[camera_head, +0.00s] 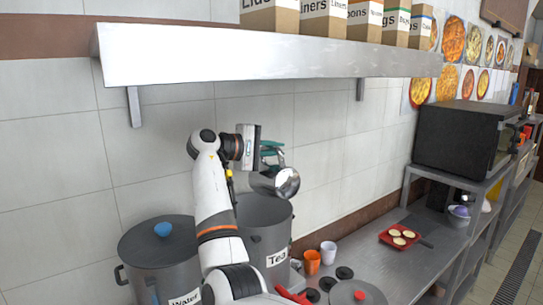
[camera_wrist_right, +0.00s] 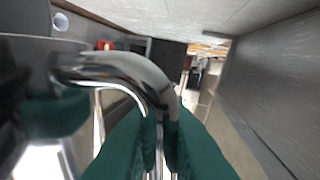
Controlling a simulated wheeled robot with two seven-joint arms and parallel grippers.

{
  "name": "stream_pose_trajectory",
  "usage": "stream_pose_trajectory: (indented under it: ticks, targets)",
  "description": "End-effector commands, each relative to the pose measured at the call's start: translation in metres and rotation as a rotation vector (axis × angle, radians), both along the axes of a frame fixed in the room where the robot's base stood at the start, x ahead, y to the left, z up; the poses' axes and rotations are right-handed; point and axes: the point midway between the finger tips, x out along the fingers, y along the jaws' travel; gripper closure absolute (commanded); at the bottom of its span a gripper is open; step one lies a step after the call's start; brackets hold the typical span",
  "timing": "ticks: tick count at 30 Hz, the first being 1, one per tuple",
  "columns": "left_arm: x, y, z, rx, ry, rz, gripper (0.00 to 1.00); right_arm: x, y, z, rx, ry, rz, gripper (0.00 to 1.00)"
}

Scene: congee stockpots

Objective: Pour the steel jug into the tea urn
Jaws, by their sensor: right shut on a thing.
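The tea urn (camera_head: 264,240) is a tall grey steel pot with a "Tea" label and an open top, standing against the wall in the head view. The steel jug (camera_head: 287,183) is shiny and appears tilted above the urn's rim, apart from it. My right gripper (camera_head: 271,155) is above the urn with its green fingers shut on the jug's handle. In the right wrist view the curved chrome handle (camera_wrist_right: 130,72) runs between the green fingers. Whether anything flows from the jug cannot be seen. My left gripper is out of view.
A lidded "Water" pot (camera_head: 165,262) stands left of the urn. An orange cup (camera_head: 312,263) and a pale cup (camera_head: 328,253) stand to its right, then a red tray (camera_head: 421,242) and a black oven (camera_head: 455,135). A steel shelf (camera_head: 270,62) with boxes hangs above.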

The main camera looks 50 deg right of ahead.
Motion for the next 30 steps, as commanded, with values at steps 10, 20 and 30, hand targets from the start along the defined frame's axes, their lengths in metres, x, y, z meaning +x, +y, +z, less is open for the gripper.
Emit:
stream_pose_trajectory:
  ticks: [10,20,30]
  targets:
    - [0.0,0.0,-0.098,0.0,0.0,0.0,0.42,-0.084,0.027,0.004,-0.252,-0.83,-0.157,1.0]
    - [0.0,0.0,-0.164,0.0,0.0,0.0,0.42,-0.178,0.057,-0.011,-0.578,-1.535,-0.228,1.0]
    - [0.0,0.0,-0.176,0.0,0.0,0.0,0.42,-0.208,0.068,-0.014,-0.645,-1.646,-0.232,1.0]
